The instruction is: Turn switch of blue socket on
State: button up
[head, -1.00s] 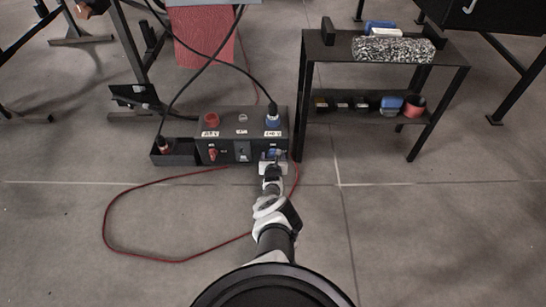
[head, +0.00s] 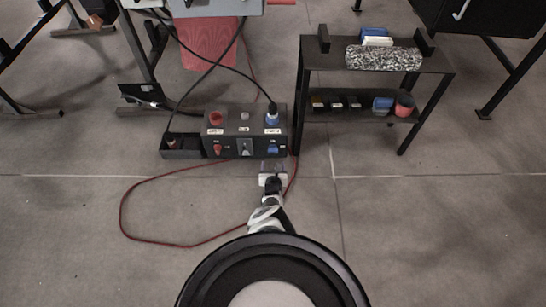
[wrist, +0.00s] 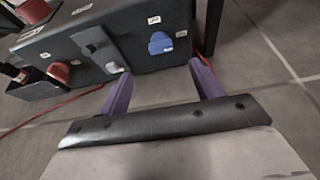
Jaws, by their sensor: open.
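The black power box (head: 232,131) stands on the floor, with a red socket (head: 216,118) and the blue socket (head: 272,117) on top. A black cable runs to the blue socket. The blue switch (head: 273,149) is on the front face at the right, below the blue socket. In the wrist view the blue switch (wrist: 160,43) shows ahead between the fingertips; I cannot tell its exact position. My gripper (head: 271,176) is in front of the box, apart from it. In the wrist view its two purple fingers (wrist: 160,82) are spread with nothing between them.
A red switch (head: 218,150) and a grey switch (head: 245,147) are left of the blue one. A small open black bin (head: 183,154) adjoins the box at left. A black shelf (head: 440,68) stands close at right. A red cable (head: 122,212) loops over the floor.

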jog(key=shift+p+v, duration=0.7)
jog(key=shift+v, duration=0.45)
